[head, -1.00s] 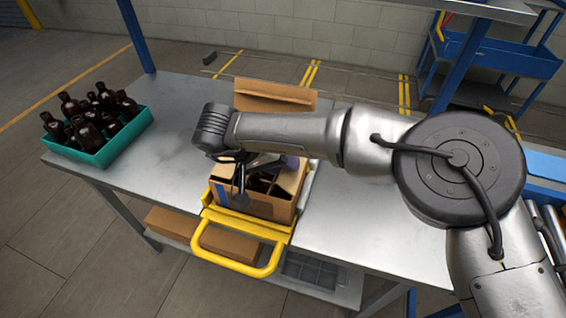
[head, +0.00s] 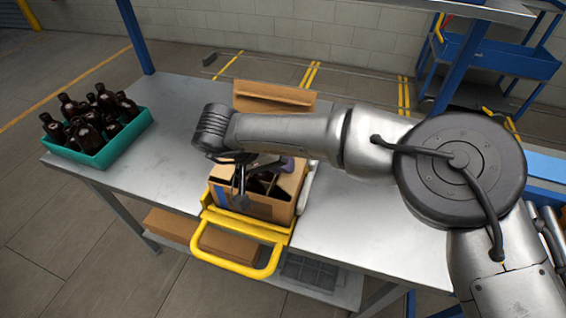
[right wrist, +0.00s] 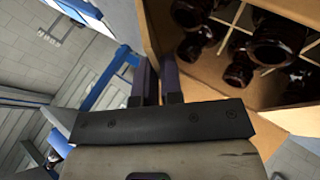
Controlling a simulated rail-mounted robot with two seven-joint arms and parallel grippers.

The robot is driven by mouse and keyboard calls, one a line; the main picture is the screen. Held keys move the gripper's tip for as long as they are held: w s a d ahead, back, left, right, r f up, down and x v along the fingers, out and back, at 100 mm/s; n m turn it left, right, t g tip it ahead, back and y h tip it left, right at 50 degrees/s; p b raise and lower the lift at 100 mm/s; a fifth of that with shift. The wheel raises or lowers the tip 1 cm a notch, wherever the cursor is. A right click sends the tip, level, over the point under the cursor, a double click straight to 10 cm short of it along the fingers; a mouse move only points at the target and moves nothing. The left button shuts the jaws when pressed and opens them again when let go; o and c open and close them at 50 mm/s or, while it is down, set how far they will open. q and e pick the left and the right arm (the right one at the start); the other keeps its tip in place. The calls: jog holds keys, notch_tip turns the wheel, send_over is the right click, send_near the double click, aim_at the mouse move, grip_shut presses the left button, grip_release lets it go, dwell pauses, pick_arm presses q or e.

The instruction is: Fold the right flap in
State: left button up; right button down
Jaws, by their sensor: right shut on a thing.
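An open cardboard carton (head: 262,207) with a blue strip on its left side stands in a yellow frame (head: 240,226) at the table's front edge. Dark bottles and pale dividers show inside it; it also fills the upper right of the right wrist view (right wrist: 205,82). I cannot tell which flap this is. My forearm hides part of the carton's far side. My left gripper does not show.
A teal crate (head: 131,133) of brown bottles stands at the table's left. A cardboard piece (head: 274,96) stands behind my forearm. The metal table (head: 345,215) is clear to the right of the carton. A brown box (head: 190,228) lies on the shelf below.

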jog(key=shift+a+f, duration=0.1)
jog(key=shift+f, duration=0.1)
jog(key=h+p, duration=0.1)
jog(key=p, duration=0.1)
jog(key=a+f+h+p, duration=0.1)
jog(key=p, duration=0.1)
jog(key=shift+w+n+h+p, duration=0.1)
jog(key=shift+n+h+p, duration=0.2)
jog(key=shift+n, duration=0.1)
jog(key=shift+d, duration=0.1)
jog(key=c, duration=1.2)
grip_release()
jog(key=shift+r, duration=0.1)
